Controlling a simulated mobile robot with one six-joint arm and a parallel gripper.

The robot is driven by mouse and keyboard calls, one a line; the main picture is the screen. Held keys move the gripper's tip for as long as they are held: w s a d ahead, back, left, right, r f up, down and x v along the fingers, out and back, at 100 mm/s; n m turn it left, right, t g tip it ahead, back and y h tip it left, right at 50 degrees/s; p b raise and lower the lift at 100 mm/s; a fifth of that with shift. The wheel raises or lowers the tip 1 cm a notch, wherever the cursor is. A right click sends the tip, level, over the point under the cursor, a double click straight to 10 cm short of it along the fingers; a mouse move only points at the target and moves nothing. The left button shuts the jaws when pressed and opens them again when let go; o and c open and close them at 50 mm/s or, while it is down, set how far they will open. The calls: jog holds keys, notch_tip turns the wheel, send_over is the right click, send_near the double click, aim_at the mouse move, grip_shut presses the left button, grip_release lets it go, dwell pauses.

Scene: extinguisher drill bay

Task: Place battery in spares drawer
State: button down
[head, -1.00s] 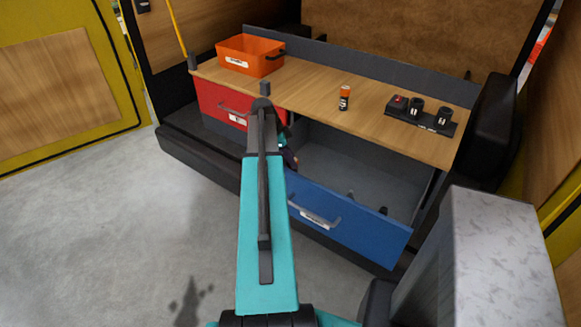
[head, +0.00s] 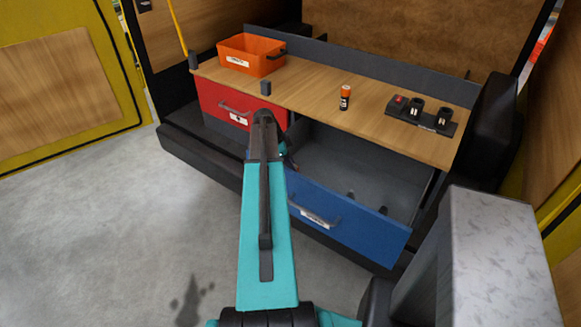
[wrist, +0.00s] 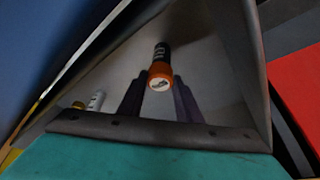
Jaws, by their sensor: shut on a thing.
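In the wrist view, my gripper (wrist: 159,86) is shut on a battery (wrist: 161,68) with a dark body and an orange end. The battery sits between the two dark fingers, in front of a grey surface. The blue spares drawer (head: 345,225) stands open under the bench in the head view, with its grey inside bare apart from small dark posts. My arm hides the gripper and the held battery in the head view. A second orange-topped battery (head: 345,97) stands upright on the bench.
The wooden bench top (head: 310,95) carries an orange bin (head: 251,55) and a dark charger block (head: 421,114). The red drawer (head: 226,103) is closed beside the blue one. In the wrist view, small orange and pale cylinders (wrist: 97,100) show at lower left, partly hidden.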

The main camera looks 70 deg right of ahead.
jog(key=c, duration=1.3)
grip_release()
jog(key=shift+r, duration=0.25)
jog(key=shift+b+v, duration=1.6)
jog(key=shift+v, duration=4.3)
